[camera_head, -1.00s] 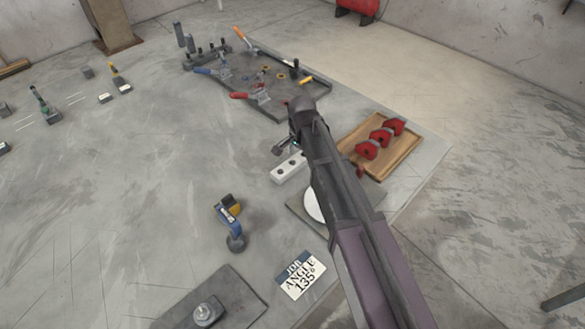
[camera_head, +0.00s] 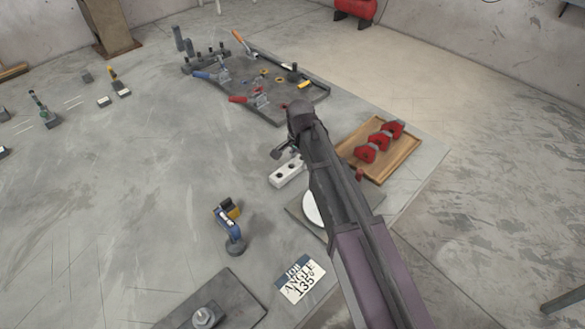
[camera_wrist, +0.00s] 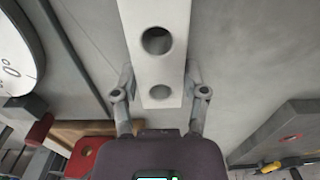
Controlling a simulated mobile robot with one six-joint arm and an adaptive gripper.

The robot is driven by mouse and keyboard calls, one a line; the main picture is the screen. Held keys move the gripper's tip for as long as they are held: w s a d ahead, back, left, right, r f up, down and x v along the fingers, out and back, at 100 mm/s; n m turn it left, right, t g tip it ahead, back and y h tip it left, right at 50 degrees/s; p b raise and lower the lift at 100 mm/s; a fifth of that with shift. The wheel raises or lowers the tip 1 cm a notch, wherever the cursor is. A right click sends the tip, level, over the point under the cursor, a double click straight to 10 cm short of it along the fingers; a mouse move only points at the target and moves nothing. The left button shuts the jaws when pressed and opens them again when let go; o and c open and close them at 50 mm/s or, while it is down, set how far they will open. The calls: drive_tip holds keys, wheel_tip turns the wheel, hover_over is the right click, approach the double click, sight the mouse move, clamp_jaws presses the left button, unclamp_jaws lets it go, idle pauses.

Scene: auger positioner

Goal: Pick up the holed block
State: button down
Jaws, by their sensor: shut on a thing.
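The holed block (camera_head: 283,177) is a pale bar with round holes, on or just above the bench beside the round white dial. I cannot tell whether it touches the bench. In the wrist view the holed block (camera_wrist: 158,14) runs up the middle, with two round dark holes showing. My gripper (camera_head: 285,151) is at the block's far end in the head view, partly hidden by my arm. In the wrist view my gripper (camera_wrist: 160,72) has one finger against each long side of the block and is shut on it.
A wooden tray (camera_head: 405,168) with red parts lies right of my arm. A dark plate (camera_head: 318,88) with clamps is behind. The white dial (camera_head: 312,208) is close in front. Bench to the left is mostly clear.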

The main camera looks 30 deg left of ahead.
sight(299, 160)
drive_tip(key=shift+r, duration=0.25)
drive_tip(key=shift+r+p, duration=1.6)
drive_tip(key=shift+p, duration=0.25)
drive_tip(key=s+d, duration=0.2)
drive_tip(key=s, duration=0.2)
drive_tip(key=s+d+r+p, duration=0.1)
drive_tip(key=s+d, duration=0.2)
drive_tip(key=s, duration=0.2)
drive_tip(key=s+d, duration=0.3)
drive_tip(key=s, duration=0.1)
drive_tip(key=shift+s+r, duration=0.15)
drive_tip(key=shift+s, duration=0.25)
drive_tip(key=shift+r+p, duration=0.2)
drive_tip(key=shift+p, duration=0.1)
wheel_tip(299, 160, up, 22)
drive_tip(key=p, duration=2.2)
drive_tip(key=shift+w+d, duration=0.15)
